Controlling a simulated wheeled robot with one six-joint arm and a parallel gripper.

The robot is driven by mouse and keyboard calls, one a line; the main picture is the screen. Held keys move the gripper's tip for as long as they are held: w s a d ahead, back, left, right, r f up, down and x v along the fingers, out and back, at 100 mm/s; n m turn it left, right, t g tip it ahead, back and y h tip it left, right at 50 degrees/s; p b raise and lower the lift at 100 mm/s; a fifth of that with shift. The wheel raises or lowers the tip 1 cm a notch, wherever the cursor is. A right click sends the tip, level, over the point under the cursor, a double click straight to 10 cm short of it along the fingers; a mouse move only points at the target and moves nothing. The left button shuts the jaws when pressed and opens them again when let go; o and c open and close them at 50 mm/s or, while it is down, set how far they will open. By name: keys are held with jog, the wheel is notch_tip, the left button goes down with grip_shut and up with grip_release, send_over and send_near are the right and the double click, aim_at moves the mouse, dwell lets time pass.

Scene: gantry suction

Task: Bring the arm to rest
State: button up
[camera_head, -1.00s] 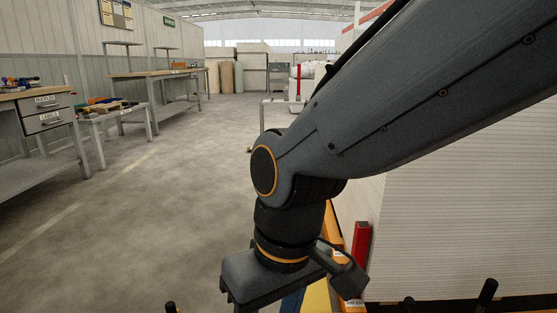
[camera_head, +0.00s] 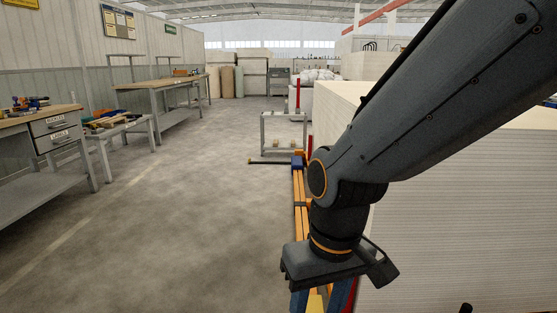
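My arm comes in from the upper right and bends at a dark joint with an orange ring. My gripper (camera_head: 328,265) hangs below it at the lower middle, with its broad grey body facing down. Its fingers are hidden beneath the body, so I cannot see whether they are open or shut. No held object shows.
A large pale stack of sheets (camera_head: 455,205) stands right behind and beside my arm. An orange rail with blue parts (camera_head: 299,190) runs along its left side. A grey metal frame (camera_head: 283,132) stands beyond. Workbenches (camera_head: 50,150) line the left; the floor (camera_head: 170,220) between is clear.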

jog(key=s+d+r+m+h+p, duration=0.1)
jog(key=s+d+r+m+p, duration=0.1)
jog(key=d+r+p, duration=1.1)
notch_tip(320, 180, up, 4)
jog(key=m+p, duration=0.1)
jog(key=p, duration=0.6)
jog(key=shift+s+f+m+p, duration=0.15)
jog(key=shift+m+p, duration=0.25)
